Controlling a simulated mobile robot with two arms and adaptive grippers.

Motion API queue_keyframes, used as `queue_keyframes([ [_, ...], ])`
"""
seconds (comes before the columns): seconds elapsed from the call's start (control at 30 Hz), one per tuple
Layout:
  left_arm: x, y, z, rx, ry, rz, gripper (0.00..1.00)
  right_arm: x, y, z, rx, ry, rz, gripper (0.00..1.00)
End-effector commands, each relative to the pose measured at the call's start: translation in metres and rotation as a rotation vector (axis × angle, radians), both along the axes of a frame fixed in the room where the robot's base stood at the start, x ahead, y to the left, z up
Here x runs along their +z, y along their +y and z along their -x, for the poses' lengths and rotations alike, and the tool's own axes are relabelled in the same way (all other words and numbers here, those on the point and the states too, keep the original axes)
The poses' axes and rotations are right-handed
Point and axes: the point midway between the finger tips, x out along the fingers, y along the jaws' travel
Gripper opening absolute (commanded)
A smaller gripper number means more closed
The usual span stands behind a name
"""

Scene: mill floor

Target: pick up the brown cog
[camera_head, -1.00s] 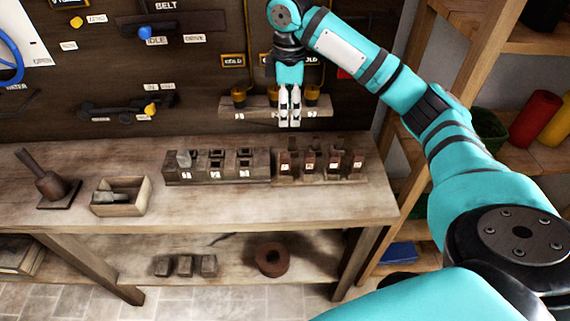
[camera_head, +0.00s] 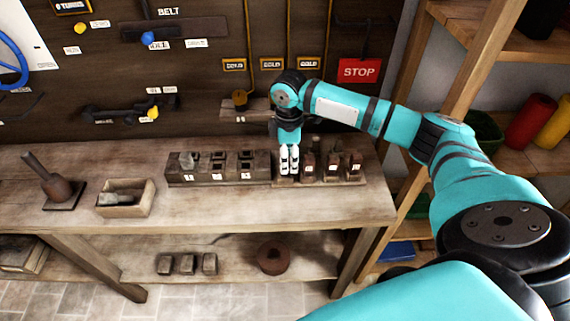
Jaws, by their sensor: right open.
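My right gripper (camera_head: 289,162) is open and points down at the left end of a low wooden rack (camera_head: 322,182) on the bench. Several dark reddish-brown pieces with small white labels stand in this rack, such as one beside the gripper (camera_head: 308,167). The gripper hides most of the leftmost piece, and I cannot tell whether it touches it. No cog teeth can be made out, so I cannot tell which piece is the brown cog. A round brown thing with a dark centre (camera_head: 273,258) lies on the lower shelf. My left gripper is not in view.
A dark block row (camera_head: 217,172) with a grey piece in it adjoins the rack's left. Further left are a wooden box (camera_head: 143,208) and a dark handled tool (camera_head: 55,186). The front bench strip (camera_head: 240,212) is clear. A red STOP sign (camera_head: 359,71) hangs behind.

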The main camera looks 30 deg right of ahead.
Motion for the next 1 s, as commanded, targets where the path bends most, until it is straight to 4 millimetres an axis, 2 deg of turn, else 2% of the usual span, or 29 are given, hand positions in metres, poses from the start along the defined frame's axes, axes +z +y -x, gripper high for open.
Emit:
queue_keyframes([
  [0.03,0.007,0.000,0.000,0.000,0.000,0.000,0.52,-0.005,0.001,0.003,0.000,0.004,0.000,0.50],
  [0.2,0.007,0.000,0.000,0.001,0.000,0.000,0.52,-0.024,0.001,0.001,0.001,0.000,0.000,0.50],
  [0.47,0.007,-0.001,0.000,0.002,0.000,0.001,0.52,-0.027,0.001,0.001,0.002,-0.001,0.000,0.49],
  [0.83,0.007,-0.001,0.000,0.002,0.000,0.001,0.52,-0.026,0.001,0.001,0.001,-0.001,0.000,0.00],
  [1.0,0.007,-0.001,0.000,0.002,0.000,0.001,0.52,-0.026,0.001,0.001,0.001,-0.001,0.000,0.00],
])
